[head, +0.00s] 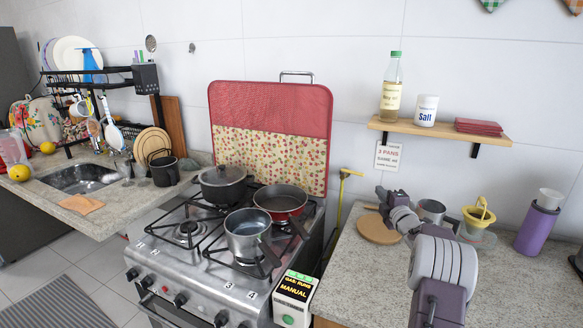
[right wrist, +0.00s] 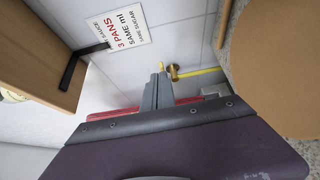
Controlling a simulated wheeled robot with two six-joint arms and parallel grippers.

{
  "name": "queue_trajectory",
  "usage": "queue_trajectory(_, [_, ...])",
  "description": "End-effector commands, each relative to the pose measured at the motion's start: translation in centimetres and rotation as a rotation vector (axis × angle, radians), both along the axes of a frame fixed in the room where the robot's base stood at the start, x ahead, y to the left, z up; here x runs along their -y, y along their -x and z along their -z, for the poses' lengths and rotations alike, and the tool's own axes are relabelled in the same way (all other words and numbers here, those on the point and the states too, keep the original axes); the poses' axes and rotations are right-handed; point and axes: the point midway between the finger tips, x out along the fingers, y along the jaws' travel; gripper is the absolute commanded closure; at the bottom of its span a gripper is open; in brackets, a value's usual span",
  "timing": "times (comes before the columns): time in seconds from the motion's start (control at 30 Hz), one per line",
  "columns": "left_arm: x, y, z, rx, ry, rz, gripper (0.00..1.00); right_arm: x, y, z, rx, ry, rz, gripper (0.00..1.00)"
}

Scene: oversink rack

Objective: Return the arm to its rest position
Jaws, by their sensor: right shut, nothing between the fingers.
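My right arm comes in from the lower right of the head view and reaches over the right counter (head: 345,265). My right gripper (head: 371,206) is above the round wooden board (head: 378,230), pointing toward the gap beside the stove. In the right wrist view its fingers (right wrist: 158,90) are together, with nothing between them. The board also shows at the upper right of that view (right wrist: 275,45). My left gripper is not in view.
A steel pot (head: 432,211), a yellow cup (head: 478,216) and a purple bottle (head: 538,222) stand close to my right arm. The wall shelf (head: 440,130) is above. Left of the counter, the stove (head: 195,268) holds several pans.

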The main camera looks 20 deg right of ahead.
Motion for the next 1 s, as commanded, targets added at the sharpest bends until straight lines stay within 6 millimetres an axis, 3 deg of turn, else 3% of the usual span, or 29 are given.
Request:
queue_trajectory(0.1, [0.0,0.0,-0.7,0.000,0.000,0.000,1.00,-1.4,-0.8,-0.9,0.002,0.002,-0.024,1.00])
queue_trajectory(0.17, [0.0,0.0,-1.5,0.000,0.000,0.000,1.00,-3.6,-1.9,-3.1,0.020,0.016,-0.061,1.00])
queue_trajectory(0.27, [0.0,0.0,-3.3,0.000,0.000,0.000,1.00,-9.9,-3.9,-8.9,0.062,0.047,-0.158,1.00])
queue_trajectory(0.33, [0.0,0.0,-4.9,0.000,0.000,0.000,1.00,-15.8,-4.5,-12.6,0.079,0.035,-0.232,1.00])
queue_trajectory(0.4, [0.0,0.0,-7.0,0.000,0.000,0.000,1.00,-22.2,-4.1,-15.4,0.052,-0.034,-0.280,1.00])
queue_trajectory(0.47, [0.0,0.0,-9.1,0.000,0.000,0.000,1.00,-27.8,-2.3,-16.0,-0.043,-0.187,-0.283,1.00])
queue_trajectory(0.5, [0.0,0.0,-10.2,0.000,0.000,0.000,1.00,-30.7,-0.2,-14.6,-0.143,-0.328,-0.251,1.00])
queue_trajectory(0.53, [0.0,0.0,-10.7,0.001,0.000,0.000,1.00,-32.2,1.7,-12.9,-0.221,-0.432,-0.214,1.00])
queue_trajectory(0.63, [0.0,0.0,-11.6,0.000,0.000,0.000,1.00,-34.9,8.7,-6.4,-0.465,-0.719,-0.041,1.00])
queue_trajectory(0.8, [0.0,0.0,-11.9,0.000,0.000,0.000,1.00,-35.7,21.4,3.2,-0.780,-1.064,0.362,1.00])
queue_trajectory(0.9, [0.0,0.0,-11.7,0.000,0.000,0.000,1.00,-35.5,27.7,7.0,-0.898,-1.196,0.611,1.00])
queue_trajectory(1.0, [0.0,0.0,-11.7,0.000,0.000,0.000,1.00,-35.7,32.2,8.8,-0.968,-1.286,0.817,1.00])
